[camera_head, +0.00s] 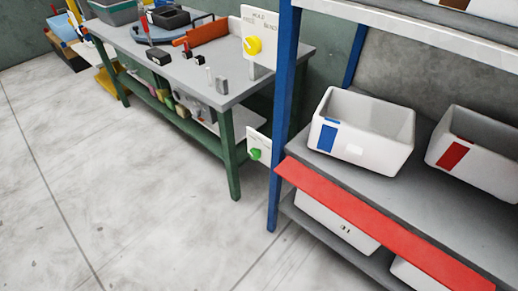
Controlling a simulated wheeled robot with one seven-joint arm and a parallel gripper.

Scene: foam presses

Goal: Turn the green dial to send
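The green dial (255,154) is small and sits on a white panel (264,143) low at the right end of the workbench, just left of the blue shelf post. The panel's lettering is too small to read, and I cannot tell which position the dial points to. A yellow dial (252,46) sits on another white panel (262,22) above the bench top, with lettering that seems to include "MOLD". My gripper is not in view.
The workbench (266,81) has green legs and holds several tools and small blocks. A shelf rack with a blue post (281,130) and red front strip (375,222) stands at right, carrying white bins (362,150). The grey floor (120,190) in front is clear.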

